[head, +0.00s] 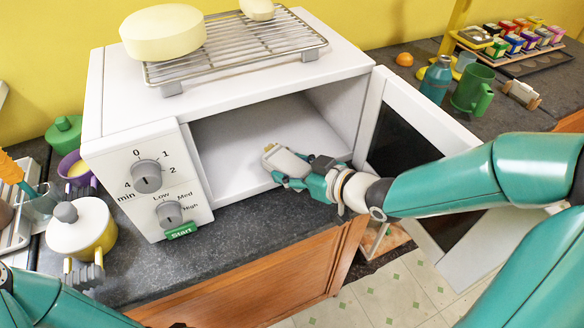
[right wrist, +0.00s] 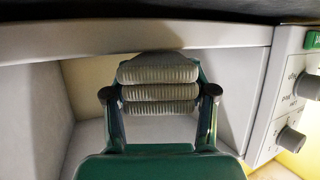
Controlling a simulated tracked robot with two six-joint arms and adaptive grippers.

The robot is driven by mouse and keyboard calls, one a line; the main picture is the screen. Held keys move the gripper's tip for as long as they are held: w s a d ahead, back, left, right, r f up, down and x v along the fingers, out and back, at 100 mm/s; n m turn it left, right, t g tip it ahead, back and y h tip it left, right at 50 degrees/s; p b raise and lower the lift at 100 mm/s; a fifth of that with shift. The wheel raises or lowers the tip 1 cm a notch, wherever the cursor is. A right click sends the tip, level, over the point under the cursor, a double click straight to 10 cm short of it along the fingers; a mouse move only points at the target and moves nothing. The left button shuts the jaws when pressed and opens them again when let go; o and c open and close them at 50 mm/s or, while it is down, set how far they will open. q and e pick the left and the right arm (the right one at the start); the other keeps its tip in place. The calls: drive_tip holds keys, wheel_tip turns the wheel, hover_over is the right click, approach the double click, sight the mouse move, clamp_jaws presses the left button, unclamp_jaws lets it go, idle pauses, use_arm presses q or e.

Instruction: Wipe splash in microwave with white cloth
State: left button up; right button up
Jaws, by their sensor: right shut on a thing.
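The white microwave (head: 118,105) stands on the dark counter with its door (head: 440,140) swung open to the right. My right gripper (head: 295,173) reaches in at the front opening, low over the cavity floor. It is shut on a small pale bundle, the white cloth (head: 285,160); its folds are partly hidden by the fingers. The right wrist view shows the gripper's ribbed grey pads (right wrist: 158,90) close together inside the opening. I cannot make out a splash on the pale cavity floor (head: 235,150).
A wire rack (head: 235,55) with pale round items lies on the microwave top. A lidded yellow pot (head: 82,230) and a purple cup (head: 75,168) stand left. A green mug (head: 472,90) and teal bottle (head: 436,80) stand right, behind the open door.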

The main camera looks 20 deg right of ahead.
sight(283, 156)
drive_tip(key=shift+f, duration=0.25)
drive_tip(key=shift+w, duration=0.1)
drive_tip(key=shift+w+a, duration=0.1)
drive_tip(key=shift+w, duration=2)
drive_tip(key=shift+w, duration=0.15)
drive_tip(key=shift+w+a, duration=0.1)
drive_tip(key=shift+w, duration=1.9)
